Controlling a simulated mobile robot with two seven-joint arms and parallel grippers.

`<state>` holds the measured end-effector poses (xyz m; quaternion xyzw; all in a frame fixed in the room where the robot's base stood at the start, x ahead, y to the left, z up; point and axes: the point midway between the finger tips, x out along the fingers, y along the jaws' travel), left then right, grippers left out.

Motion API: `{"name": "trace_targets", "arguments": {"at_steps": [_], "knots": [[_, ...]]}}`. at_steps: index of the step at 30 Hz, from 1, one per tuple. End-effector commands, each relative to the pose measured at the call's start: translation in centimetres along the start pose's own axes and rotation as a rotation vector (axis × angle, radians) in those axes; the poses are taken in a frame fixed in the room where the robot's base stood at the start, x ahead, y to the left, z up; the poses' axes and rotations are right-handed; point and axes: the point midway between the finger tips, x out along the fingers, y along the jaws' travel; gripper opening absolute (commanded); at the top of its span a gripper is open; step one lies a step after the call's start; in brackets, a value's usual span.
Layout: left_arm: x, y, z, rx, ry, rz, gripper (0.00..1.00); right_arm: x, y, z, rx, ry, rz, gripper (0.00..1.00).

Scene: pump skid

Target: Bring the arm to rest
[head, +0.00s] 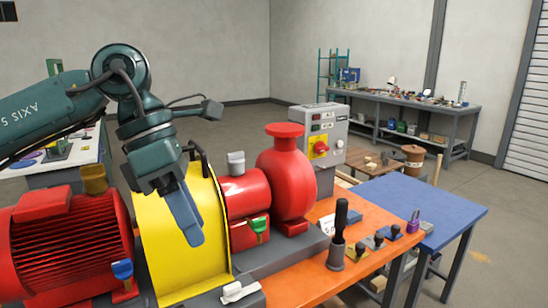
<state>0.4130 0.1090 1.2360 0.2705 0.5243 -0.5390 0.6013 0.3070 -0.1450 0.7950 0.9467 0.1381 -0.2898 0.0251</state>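My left arm comes in from the left, bends at a dark green elbow and hangs down over the pump skid. Its gripper (188,232) points down in front of the yellow coupling guard (175,262). The blue-grey fingers overlap in this view, so I cannot tell whether they are apart or closed. I see nothing held in them. I also cannot tell whether the fingertips touch the guard. My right gripper is not in view.
A red motor (70,245) is left of the guard, a red pump (287,185) right of it. A grey control box (320,135) stands behind. An orange bench (310,280) holds a black-handled tool (338,225) and several stamp-like pieces. A blue table (440,200) adjoins it, mostly clear.

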Motion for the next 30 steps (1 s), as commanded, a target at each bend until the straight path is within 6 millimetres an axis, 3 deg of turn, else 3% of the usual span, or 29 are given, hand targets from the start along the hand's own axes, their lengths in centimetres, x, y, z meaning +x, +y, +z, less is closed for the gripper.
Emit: {"name": "trace_targets", "arguments": {"at_steps": [1, 3, 6, 10, 15, 19, 23, 26, 30], "knots": [[2.5, -0.9, 1.2, 0.008, -0.052, -0.098, 0.39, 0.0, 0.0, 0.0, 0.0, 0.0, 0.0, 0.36], [5.2, -2.4, 3.1, 0.006, -0.148, -0.237, 0.39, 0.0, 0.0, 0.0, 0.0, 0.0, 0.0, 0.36], [8.0, -4.8, 5.6, -0.027, -0.298, -0.443, 0.39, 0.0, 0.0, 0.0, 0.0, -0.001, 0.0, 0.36], [9.9, -7.4, 8.5, -0.129, -0.498, -0.708, 0.39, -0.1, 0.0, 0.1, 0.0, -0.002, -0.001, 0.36], [10.3, -8.3, 11.0, -0.359, -0.761, -1.035, 0.39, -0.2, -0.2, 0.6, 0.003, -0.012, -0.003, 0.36], [10.3, -6.5, 11.7, -0.604, -0.954, -1.257, 0.39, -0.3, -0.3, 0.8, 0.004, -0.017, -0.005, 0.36], [11.3, -3.1, 10.8, -0.909, -1.129, -1.448, 0.39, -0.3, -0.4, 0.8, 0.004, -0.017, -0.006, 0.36], [13.3, 0.2, 8.9, -1.184, -1.25, -1.564, 0.39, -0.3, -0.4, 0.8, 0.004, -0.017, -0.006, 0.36], [18.1, 4.5, 4.3, -1.619, -1.387, -1.671, 0.39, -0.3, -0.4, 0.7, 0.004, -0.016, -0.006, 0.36]]}}
